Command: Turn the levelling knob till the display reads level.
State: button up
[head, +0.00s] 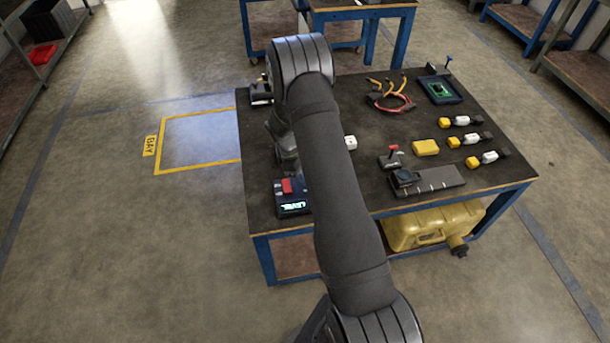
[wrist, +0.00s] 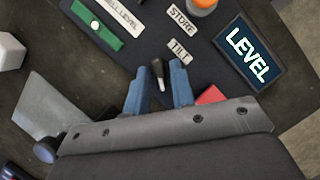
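In the wrist view, the display (wrist: 250,52) reads LEVEL in light letters. The same display shows small and lit at the left of the bench in the head view (head: 293,206). A small dark knob with a white mark (wrist: 158,72) sits by the TILT label, and I take it as the levelling knob. My gripper (wrist: 160,68) has its two blue fingers on either side of the knob, with a gap showing at each side. A green bubble vial (wrist: 97,18) lies at the upper left of the panel. In the head view my arm hides the gripper and knob.
An orange-topped part (wrist: 203,6) is beside the STORE label. A red piece (wrist: 211,95) is close to the right finger. On the bench (head: 350,95) lie a yellow block (head: 426,147), yellow-and-white connectors (head: 466,141) and a cable bundle (head: 390,99), to the arm's right.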

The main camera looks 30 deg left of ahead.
jog(key=shift+o, duration=0.6)
jog(key=v, duration=1.7)
jog(key=shift+r, duration=0.2)
jog(key=shift+f, duration=0.1)
jog(key=x, duration=1.7)
jog(key=shift+f, duration=0.15)
